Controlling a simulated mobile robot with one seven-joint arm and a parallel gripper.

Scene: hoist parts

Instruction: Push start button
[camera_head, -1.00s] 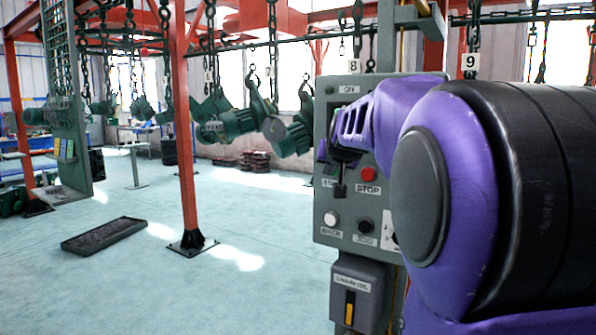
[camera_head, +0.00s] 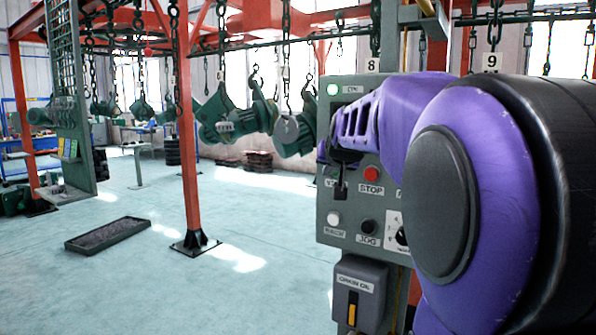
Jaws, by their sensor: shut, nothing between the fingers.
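A grey-green control panel (camera_head: 381,225) stands right of centre. It carries a red STOP button (camera_head: 372,174) and, below, a white button (camera_head: 333,219) and a black JOG button (camera_head: 368,227).
A red post (camera_head: 188,150) and a dark floor tray (camera_head: 107,234) stand to the left. Green hoists (camera_head: 236,120) hang on chains behind. The pale floor between is mostly clear.

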